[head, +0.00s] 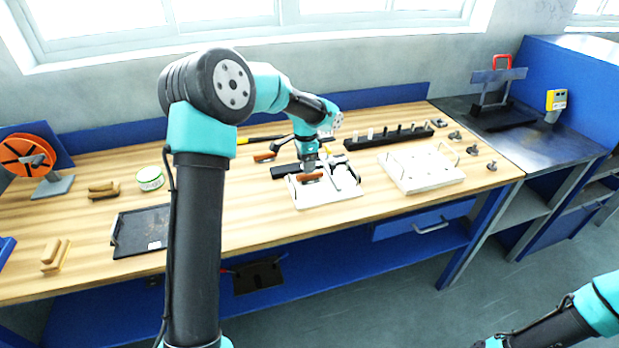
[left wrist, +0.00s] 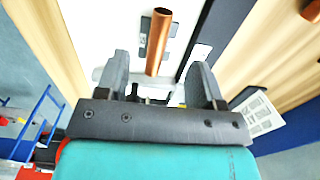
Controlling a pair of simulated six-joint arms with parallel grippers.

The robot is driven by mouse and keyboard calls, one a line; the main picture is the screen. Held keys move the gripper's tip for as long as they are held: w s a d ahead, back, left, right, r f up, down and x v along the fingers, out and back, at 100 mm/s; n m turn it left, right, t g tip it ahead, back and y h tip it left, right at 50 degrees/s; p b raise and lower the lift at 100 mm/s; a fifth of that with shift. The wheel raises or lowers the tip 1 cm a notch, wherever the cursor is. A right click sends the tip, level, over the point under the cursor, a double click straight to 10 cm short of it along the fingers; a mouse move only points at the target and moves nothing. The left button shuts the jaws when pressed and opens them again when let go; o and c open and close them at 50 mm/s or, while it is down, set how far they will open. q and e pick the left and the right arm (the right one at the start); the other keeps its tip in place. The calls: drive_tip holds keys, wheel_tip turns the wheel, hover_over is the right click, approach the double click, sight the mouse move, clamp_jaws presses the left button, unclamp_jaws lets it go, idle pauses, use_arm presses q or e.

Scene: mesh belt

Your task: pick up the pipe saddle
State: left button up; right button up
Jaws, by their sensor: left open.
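My left gripper (head: 311,172) is open above a white board (head: 324,199) on the wooden bench. A copper pipe piece (head: 309,178) lies on this board under the gripper. In the left wrist view the copper pipe (left wrist: 159,42) shows between the two spread fingers of the left gripper (left wrist: 158,68), and nothing is clamped. A grey plate-like part (left wrist: 143,38) sits beside the pipe there. I cannot tell for sure which part is the pipe saddle. Only a piece of my right arm shows at the lower right; its gripper is out of view.
A second white board (head: 421,170) with wire handles is to the right. Behind is a black rack (head: 389,138) with small pegs. Small dark fittings (head: 472,150) stand at the right. A black tray (head: 141,231), a round tin (head: 150,179) and wooden blocks (head: 56,255) are left.

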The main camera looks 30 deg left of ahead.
sight(309, 177)
use_arm(q)
drive_tip(key=shift+f, duration=0.25)
drive_tip(key=shift+s+f, duration=0.15)
drive_tip(key=shift+f, duration=2.3)
drive_tip(key=c, duration=0.9)
drive_tip(key=shift+r, duration=0.1)
